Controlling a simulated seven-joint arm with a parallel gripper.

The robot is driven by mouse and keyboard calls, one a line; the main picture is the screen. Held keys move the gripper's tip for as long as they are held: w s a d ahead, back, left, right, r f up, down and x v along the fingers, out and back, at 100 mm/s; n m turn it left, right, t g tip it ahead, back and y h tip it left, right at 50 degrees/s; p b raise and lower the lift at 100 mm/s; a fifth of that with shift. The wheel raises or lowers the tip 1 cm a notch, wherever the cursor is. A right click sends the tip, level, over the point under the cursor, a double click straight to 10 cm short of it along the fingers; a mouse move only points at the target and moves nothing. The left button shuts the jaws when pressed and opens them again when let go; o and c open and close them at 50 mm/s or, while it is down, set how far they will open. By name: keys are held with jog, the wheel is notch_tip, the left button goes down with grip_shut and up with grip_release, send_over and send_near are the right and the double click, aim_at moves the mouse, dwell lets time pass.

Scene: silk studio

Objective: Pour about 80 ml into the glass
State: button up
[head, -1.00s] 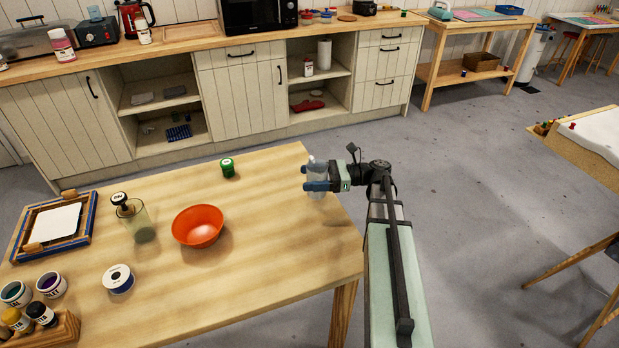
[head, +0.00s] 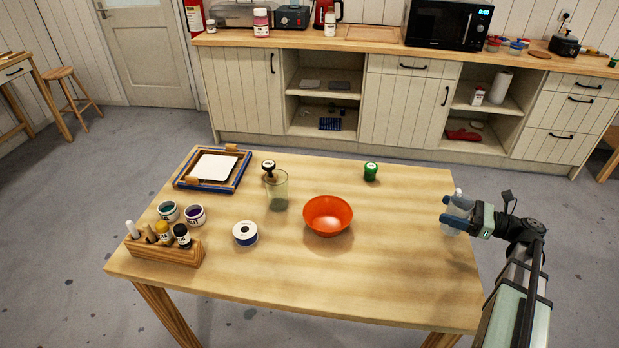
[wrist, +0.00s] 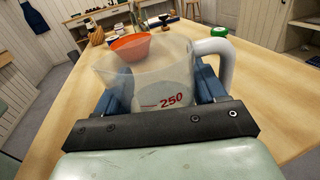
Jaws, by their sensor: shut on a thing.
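My gripper (head: 455,214) is shut on a clear measuring jug (wrist: 150,80) with a whitish handle and a red 250 mark. The jug also shows in the head view (head: 462,200), near the table's right edge. I cannot tell the liquid level inside it. The clear glass (head: 279,188) stands upright on the table, left of and apart from my gripper, beyond the orange bowl. Its lower part looks grey-green; I cannot tell whether that is liquid or something seen through it.
The orange bowl (head: 328,215) stands between glass and jug; a green pot (head: 371,172) is behind. A black-topped stamp (head: 268,166) is close behind the glass. A white-and-blue roll (head: 245,233), paint pots (head: 194,214), bottle rack (head: 165,250) and framed screen (head: 213,168) lie left. The table's front right is clear.

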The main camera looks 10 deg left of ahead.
jog(key=w+a+r+n+g, duration=0.1)
jog(key=w+a, duration=0.6)
jog(key=a, duration=0.4)
jog(key=w+a+r+n+g, duration=0.1)
jog(key=w+a+g, duration=0.1)
jog(key=w+a, duration=0.75)
jog(key=a+r, duration=0.1)
jog(key=a, duration=1.5)
jog(key=w+a+r+n+g, duration=0.1)
jog(key=a+r, duration=0.1)
jog(key=a, duration=1.5)
jog(key=shift+w+r+g+y, duration=0.25)
jog(key=shift+w+g+y, duration=0.05)
jog(key=shift+s+r, duration=0.1)
jog(key=shift+s, duration=0.05)
